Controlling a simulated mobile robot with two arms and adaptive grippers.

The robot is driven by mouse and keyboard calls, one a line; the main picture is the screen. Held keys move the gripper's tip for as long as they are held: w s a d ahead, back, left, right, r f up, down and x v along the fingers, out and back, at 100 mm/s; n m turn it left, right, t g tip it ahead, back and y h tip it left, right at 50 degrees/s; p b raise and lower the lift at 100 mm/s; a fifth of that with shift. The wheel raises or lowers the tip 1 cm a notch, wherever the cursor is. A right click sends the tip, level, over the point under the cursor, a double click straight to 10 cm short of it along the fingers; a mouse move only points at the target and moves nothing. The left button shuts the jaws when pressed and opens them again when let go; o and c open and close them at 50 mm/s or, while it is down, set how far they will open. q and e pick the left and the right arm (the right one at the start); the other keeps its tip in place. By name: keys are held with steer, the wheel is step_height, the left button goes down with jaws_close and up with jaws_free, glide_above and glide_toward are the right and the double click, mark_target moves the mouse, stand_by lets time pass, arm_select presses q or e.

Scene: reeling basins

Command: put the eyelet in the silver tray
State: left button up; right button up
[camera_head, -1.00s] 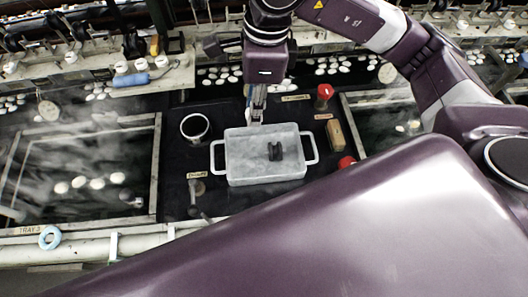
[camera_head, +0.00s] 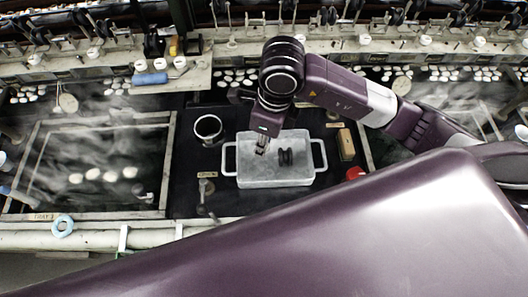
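The silver tray (camera_head: 275,180), a pale metal box with a loop handle at each side, stands on the dark middle panel. A small dark object with two rounded parts (camera_head: 285,157) lies inside it, right of centre. I cannot make out for certain which thing is the eyelet. My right gripper (camera_head: 261,150) comes in from the right and points down over the tray's left back part, left of the dark object. Its fingers are small and seen end-on; whether they hold anything is unclear. My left gripper is out of view.
A round dark cup with a pale rim (camera_head: 208,129) stands left of the tray. A wooden block (camera_head: 346,144) and a red knob (camera_head: 356,173) are to its right. A light blue ring (camera_head: 62,226) lies on the front edge at left. Steaming basins flank the panel.

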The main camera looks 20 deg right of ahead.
step_height(320, 180, down, 6)
steer(key=shift+f+p, duration=0.2)
steer(key=shift+p, duration=0.25)
steer(key=shift+f, duration=0.25)
steer(key=shift+f, duration=0.2)
steer(key=o, duration=0.9)
steer(key=shift+c, duration=0.2)
steer(key=shift+r, duration=0.15)
